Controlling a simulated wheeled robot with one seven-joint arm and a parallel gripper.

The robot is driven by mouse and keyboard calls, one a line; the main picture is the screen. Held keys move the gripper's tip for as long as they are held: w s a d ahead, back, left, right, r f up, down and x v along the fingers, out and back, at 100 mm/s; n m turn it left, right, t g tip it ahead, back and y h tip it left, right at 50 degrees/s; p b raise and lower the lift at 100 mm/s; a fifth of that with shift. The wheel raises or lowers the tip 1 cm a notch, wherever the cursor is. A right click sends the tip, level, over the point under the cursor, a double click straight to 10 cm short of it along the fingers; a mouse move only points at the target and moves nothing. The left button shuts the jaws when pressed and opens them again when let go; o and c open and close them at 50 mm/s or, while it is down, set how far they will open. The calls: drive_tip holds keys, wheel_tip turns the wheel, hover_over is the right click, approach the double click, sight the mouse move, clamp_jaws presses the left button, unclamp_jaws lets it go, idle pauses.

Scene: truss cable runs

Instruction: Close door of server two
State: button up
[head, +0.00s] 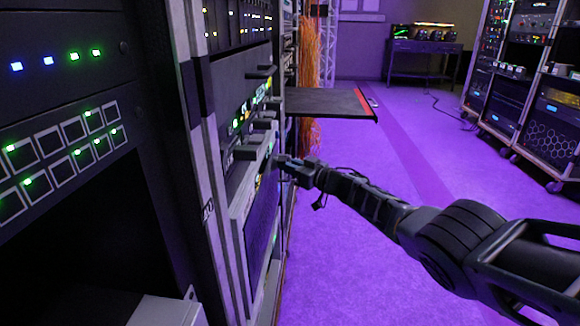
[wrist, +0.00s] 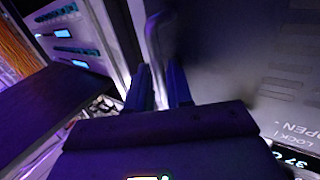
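My gripper (head: 287,166) is at the rack front in the head view, beside a flat panel (head: 262,225) with a light frame. I cannot tell whether that panel is the door of server two. In the wrist view my gripper (wrist: 160,78) has its two fingers apart, with a gap between them. A grey upright handle-like piece (wrist: 160,38) stands just beyond the fingertips; I cannot tell if they touch it. A grey panel (wrist: 230,55) with "OPEN" and "LOCK" lettering fills the right side of the wrist view.
A dark shelf (head: 330,102) with a red edge juts from the rack, behind my gripper. Orange cables (head: 311,55) hang past it. Dark handles (head: 255,150) stick out of nearby units. Another rack (head: 530,95) stands at the right. The purple floor (head: 400,165) between is mostly clear.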

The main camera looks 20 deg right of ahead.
drive_tip(key=shift+o, duration=0.2)
drive_tip(key=shift+a, duration=0.5)
drive_tip(key=shift+s+d+r+p, duration=0.1)
drive_tip(key=shift+s+p, duration=0.1)
drive_tip(key=shift+p, duration=0.3)
drive_tip(key=p+v, duration=0.5)
drive_tip(key=v, duration=0.2)
drive_tip(key=shift+s+d+p, duration=0.2)
drive_tip(key=shift+d+p, duration=0.2)
drive_tip(key=shift+d, duration=0.1)
drive_tip(key=shift+d, duration=0.1)
